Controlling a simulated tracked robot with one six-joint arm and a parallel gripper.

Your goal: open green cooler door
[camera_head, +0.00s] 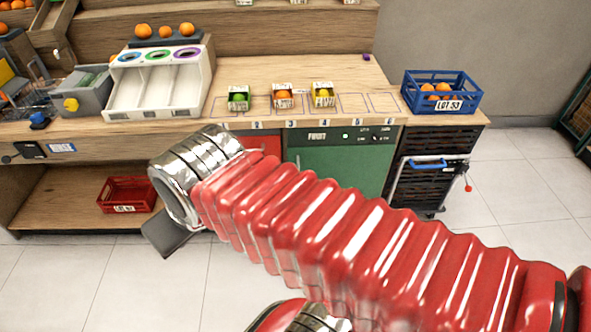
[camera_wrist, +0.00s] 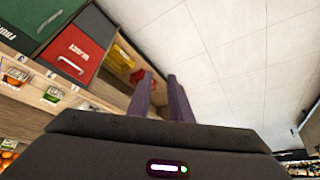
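The green cooler door (camera_head: 340,168) is under the counter, right of a red front (camera_head: 266,143), and looks closed. My red ribbed arm hides its lower part, and I cannot make out its handle. In the wrist view the green front (camera_wrist: 38,20) is at the top left corner, beside the red front (camera_wrist: 76,50) with its light bar handle. My gripper (camera_wrist: 160,77) has its two dark fingers apart with nothing between them, pointing toward the floor and the shelf side, away from the green door. In the head view only a dark part of my gripper (camera_head: 168,234) shows, left of the door.
A black crate stack (camera_head: 437,148) stands right of the cooler, with a blue crate of oranges (camera_head: 441,92) above it. Small fruit boxes (camera_head: 283,96) stand on the counter (camera_head: 300,70). A red crate (camera_head: 127,195) is on the low shelf. Tiled floor in front is clear.

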